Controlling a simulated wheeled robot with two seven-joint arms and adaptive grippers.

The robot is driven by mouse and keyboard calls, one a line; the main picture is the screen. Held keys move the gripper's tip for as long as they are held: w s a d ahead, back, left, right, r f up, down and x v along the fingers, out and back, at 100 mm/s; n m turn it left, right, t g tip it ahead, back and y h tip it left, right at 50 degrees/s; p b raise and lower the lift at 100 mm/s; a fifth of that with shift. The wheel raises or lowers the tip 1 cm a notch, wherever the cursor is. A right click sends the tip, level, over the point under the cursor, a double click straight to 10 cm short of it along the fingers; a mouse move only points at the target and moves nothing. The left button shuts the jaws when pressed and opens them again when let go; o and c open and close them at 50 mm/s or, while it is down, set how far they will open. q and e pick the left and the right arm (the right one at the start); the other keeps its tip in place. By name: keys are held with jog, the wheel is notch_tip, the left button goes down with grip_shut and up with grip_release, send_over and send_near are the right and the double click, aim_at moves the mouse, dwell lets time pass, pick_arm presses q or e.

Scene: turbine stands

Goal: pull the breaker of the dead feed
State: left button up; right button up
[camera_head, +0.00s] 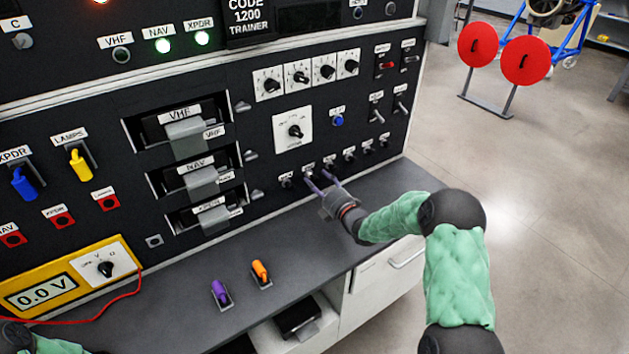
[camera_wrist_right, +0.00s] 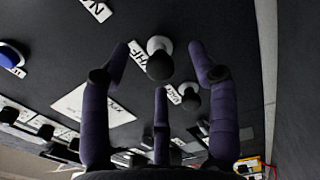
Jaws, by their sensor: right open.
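A row of small black breaker knobs (camera_head: 349,155) runs along the lower right of the panel. My right gripper (camera_head: 319,181) is at the left part of this row, open, with purple fingers pointing at the panel. In the wrist view one black knob on a pale collar (camera_wrist_right: 160,62) stands between the spread fingers of the right gripper (camera_wrist_right: 158,70), beside a partly hidden label that seems to read VHF. I see no finger closed on it. A second knob (camera_wrist_right: 190,98) is beyond.
A yellow meter (camera_head: 42,299) reads 0.0 V, with a red lead over the bench (camera_head: 180,300). A purple-handled (camera_head: 220,292) and an orange-handled piece (camera_head: 261,272) stand on the bench. VHF, NAV and XPDR units (camera_head: 201,182) sit in the panel left of the gripper.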

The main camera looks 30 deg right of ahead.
jog(key=s+b, duration=0.1)
jog(key=s, duration=0.5)
jog(key=shift+d, duration=0.2)
dwell(0.7)
